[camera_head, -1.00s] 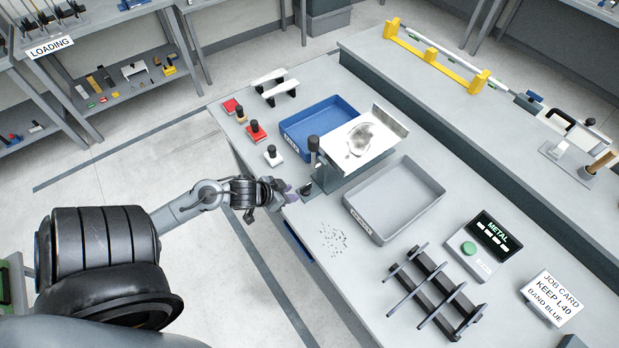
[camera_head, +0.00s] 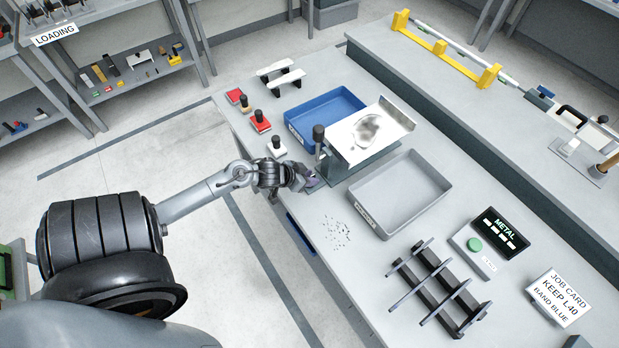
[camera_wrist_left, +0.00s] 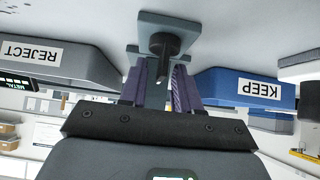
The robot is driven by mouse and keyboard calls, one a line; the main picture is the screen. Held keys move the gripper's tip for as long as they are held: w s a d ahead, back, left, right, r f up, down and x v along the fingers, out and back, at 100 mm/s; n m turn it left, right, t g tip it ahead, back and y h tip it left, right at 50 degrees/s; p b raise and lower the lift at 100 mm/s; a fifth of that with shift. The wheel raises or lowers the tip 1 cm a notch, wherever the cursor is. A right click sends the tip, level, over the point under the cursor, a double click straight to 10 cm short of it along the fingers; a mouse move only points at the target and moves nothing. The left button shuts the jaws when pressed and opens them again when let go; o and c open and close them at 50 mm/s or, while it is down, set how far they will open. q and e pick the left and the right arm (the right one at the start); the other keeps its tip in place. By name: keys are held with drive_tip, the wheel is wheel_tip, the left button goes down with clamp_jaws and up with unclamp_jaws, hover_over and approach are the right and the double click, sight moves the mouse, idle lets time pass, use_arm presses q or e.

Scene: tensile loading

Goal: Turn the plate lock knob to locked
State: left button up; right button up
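The sample fixture has a white plate (camera_head: 368,132) with a grey patch on top and an upright black handle (camera_head: 319,134) at its near left corner. In the left wrist view a black knob (camera_wrist_left: 163,43) sticks out of a grey-green block, taken as the plate lock knob. My left gripper (camera_head: 309,181) is at the fixture's low front end and hides the knob in the head view. Its purple fingers (camera_wrist_left: 162,76) are apart, with the knob's end between or just beyond their tips. I see no clear contact. The knob's lock marking is not readable. My right gripper is out of view.
A blue KEEP tray (camera_head: 326,101) stands behind the fixture and a grey REJECT tray (camera_head: 432,177) to its right. Red and white black-handled pieces (camera_head: 260,120) stand at left. A dark rack (camera_head: 440,290) and METAL panel (camera_head: 498,232) are nearer right.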

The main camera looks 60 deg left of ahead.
use_arm(q)
drive_tip(key=shift+w+f, duration=0.2)
drive_tip(key=shift+c, duration=0.3)
clamp_jaws()
